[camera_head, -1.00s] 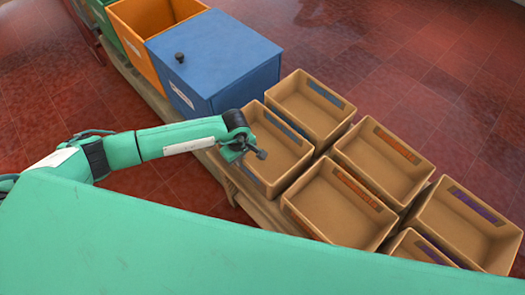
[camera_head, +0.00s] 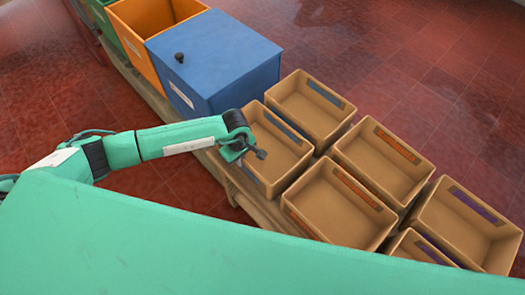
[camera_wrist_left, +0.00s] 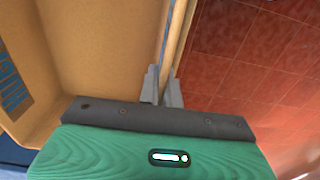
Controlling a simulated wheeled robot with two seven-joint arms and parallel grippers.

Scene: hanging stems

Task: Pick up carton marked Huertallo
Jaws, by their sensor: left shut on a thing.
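Several open tan cartons stand in two rows in the head view, with blue, orange or purple labels. The name Huertallo is too small to read on any of them. My left gripper (camera_head: 238,156) is at the left wall of the near blue-labelled carton (camera_head: 280,150). In the left wrist view its fingers (camera_wrist_left: 161,88) are shut on the thin wall of this carton (camera_wrist_left: 100,45), one finger on each side. Part of its blue label shows at the left edge there. The gripper partly hides this wall in the head view. My right gripper is not in view.
A blue box (camera_head: 215,62) with a dark knob stands just behind the cartons, then an orange bin (camera_head: 150,35) and a green one. An orange-labelled carton (camera_head: 335,205) adjoins the near blue-labelled one. Red tiled floor (camera_head: 430,80) lies open at the right.

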